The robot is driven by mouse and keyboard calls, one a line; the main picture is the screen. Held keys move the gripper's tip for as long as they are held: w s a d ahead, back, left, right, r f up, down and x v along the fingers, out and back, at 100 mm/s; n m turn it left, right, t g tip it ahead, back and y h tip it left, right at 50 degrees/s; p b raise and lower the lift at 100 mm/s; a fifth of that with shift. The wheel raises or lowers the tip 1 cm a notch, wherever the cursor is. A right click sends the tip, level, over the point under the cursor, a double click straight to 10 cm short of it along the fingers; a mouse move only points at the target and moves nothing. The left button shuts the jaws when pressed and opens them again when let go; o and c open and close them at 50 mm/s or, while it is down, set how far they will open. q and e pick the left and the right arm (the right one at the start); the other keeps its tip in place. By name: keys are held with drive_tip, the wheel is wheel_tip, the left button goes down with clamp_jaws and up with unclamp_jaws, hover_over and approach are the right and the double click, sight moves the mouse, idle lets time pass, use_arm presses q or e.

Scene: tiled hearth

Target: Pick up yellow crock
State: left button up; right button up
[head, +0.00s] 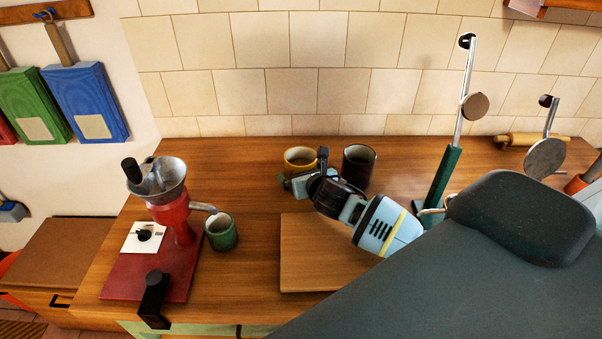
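The yellow crock (294,156) stands upright on the wooden counter towards the tiled wall, open at the top. Its lower front is hidden by my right gripper (304,171), which reaches in from the right. The two fingertips are spread apart, one near the crock's lower left and one by its right side. I cannot tell whether they touch it. The crock rests on the counter. My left gripper is not in view.
A dark brown crock (358,166) stands close to the right of the yellow one. A green mug (221,232) and red grinder (174,215) stand at left. A wooden board (305,265) lies under my forearm. A green-based lever stand (443,180) is at right.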

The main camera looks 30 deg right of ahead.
sight(306, 166)
drive_tip(key=c, duration=1.3)
drive_tip(key=shift+r, duration=0.45)
drive_tip(key=shift+c, duration=0.4)
drive_tip(key=r, duration=0.2)
drive_tip(key=shift+s+a+r, duration=0.1)
drive_tip(key=shift+s+r, duration=0.1)
drive_tip(key=shift+r, duration=0.2)
drive_tip(key=s+a, duration=0.1)
drive_tip(key=s, duration=0.4)
drive_tip(key=s+a+r, duration=0.1)
drive_tip(key=s, duration=0.4)
drive_tip(key=s+a, duration=0.2)
drive_tip(key=s, duration=0.3)
drive_tip(key=shift+r, duration=0.2)
